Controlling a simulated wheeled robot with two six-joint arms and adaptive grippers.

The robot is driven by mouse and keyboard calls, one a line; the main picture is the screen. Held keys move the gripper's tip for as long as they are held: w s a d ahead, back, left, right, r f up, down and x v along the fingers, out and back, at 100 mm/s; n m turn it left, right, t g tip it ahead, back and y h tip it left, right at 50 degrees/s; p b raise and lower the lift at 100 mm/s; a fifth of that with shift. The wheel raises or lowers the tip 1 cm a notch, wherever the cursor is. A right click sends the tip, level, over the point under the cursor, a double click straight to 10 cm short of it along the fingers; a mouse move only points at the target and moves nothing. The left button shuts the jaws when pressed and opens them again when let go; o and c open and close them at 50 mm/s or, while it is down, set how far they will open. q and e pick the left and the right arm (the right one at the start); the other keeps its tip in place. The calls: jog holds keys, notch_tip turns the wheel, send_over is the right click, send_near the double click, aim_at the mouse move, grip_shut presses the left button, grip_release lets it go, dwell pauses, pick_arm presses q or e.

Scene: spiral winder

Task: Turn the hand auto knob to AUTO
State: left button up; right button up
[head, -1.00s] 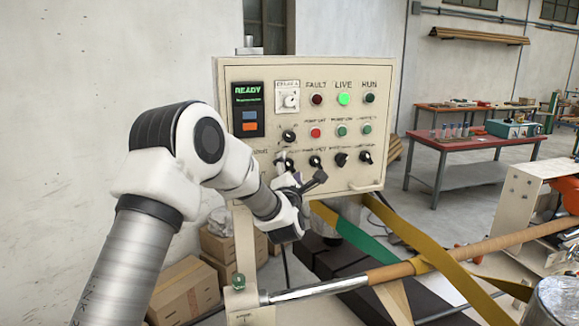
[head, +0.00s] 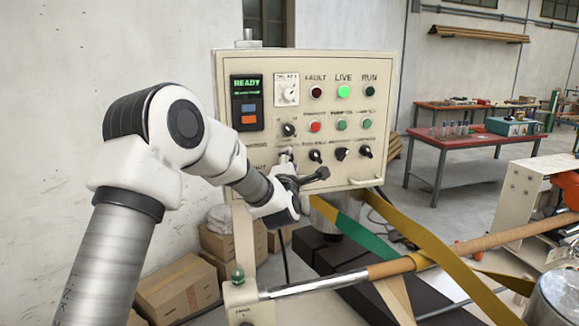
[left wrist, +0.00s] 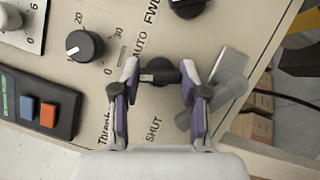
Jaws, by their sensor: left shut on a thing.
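The hand auto knob (left wrist: 159,72) is black and sits between the fingertips of my left gripper (left wrist: 159,80) in the left wrist view. The word AUTO is printed on the panel just beyond it. My left gripper is shut on this knob, one finger on each side. In the head view my left gripper (head: 287,163) reaches the lower left of the cream control panel (head: 388,90). There the gripper and wrist hide the knob, and I cannot tell where it points. My right gripper is not in view.
Several black knobs, such as one at the right end of the bottom row (head: 366,151), sit close by. A grey lever (left wrist: 222,88) is beside my right-hand finger in the left wrist view. A display (head: 247,102) reads READY. Cardboard boxes (head: 182,292) stand below.

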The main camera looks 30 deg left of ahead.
pick_arm(q)
jog(key=shift+r+m+g+h+p, duration=0.1)
jog(key=shift+m+g+h+p, duration=0.2)
jog(key=shift+m+g+p, duration=1.35)
jog(key=shift+r+m+g+h+b, duration=0.1)
jog(key=shift+m+g+h+b, duration=0.25)
jog(key=shift+m, duration=2.8)
jog(key=o, duration=1.1)
jog(key=shift+o, duration=0.2)
jog(key=v, duration=1.1)
jog(key=shift+s, duration=0.3)
jog(key=shift+s+d+f, duration=0.1)
jog(key=shift+d, duration=0.15)
